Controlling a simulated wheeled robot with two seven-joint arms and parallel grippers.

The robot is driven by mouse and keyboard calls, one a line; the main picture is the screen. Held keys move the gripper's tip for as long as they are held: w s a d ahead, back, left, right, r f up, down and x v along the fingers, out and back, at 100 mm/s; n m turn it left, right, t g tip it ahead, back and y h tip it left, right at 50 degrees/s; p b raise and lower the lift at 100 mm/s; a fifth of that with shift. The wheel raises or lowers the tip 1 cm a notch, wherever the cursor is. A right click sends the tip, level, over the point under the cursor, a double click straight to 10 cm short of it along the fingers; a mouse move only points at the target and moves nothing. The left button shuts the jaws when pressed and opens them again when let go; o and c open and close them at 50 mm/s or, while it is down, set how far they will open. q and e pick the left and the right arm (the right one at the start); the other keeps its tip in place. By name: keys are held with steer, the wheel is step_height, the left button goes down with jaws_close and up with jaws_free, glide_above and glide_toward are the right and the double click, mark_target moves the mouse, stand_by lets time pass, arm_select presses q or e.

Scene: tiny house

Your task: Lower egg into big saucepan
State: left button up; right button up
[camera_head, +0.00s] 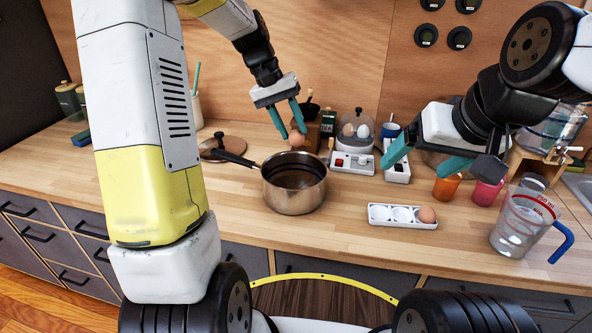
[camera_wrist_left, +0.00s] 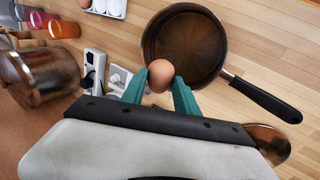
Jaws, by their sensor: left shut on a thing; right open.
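My left gripper (camera_head: 288,122) is shut on a brown egg (camera_head: 296,139), held between its teal fingers above the far rim of the big saucepan. The egg (camera_wrist_left: 160,72) also shows between the fingertips in the left wrist view, overlapping the pan's edge. The big saucepan (camera_head: 294,195) is steel with a dark handle and stands on the wooden counter. In the left wrist view the saucepan (camera_wrist_left: 188,45) looks empty inside. My right gripper (camera_head: 425,168) is open and empty, over the counter to the right of the pan.
A measuring jug (camera_head: 520,225) and orange and pink cups stand further right. A lid (camera_head: 222,147) lies behind the pan's handle.

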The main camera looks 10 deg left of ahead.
arm_select(q)
glide_above(299, 186)
steer(key=a, duration=0.2)
step_height(299, 186, down, 9)
stand_by(1.2)
steer(key=shift+f, duration=2.7)
stand_by(1.4)
steer(key=o, duration=1)
steer(key=shift+a, duration=0.1)
steer(key=v, duration=0.8)
steer(key=s+r+t+y, duration=0.2)
steer(key=s+r+t, duration=0.1)
steer(key=s+r, duration=0.8)
steer(key=s+r+t, duration=0.1)
steer(key=s, duration=0.3)
steer(key=s+r+t, duration=0.1)
steer(key=s, duration=0.3)
steer(key=s+r+t, duration=0.1)
steer(key=s, duration=0.4)
steer(key=shift+a+r+m, duration=0.1)
steer(key=shift+a+m, duration=0.05)
steer(key=shift+m, duration=0.25)
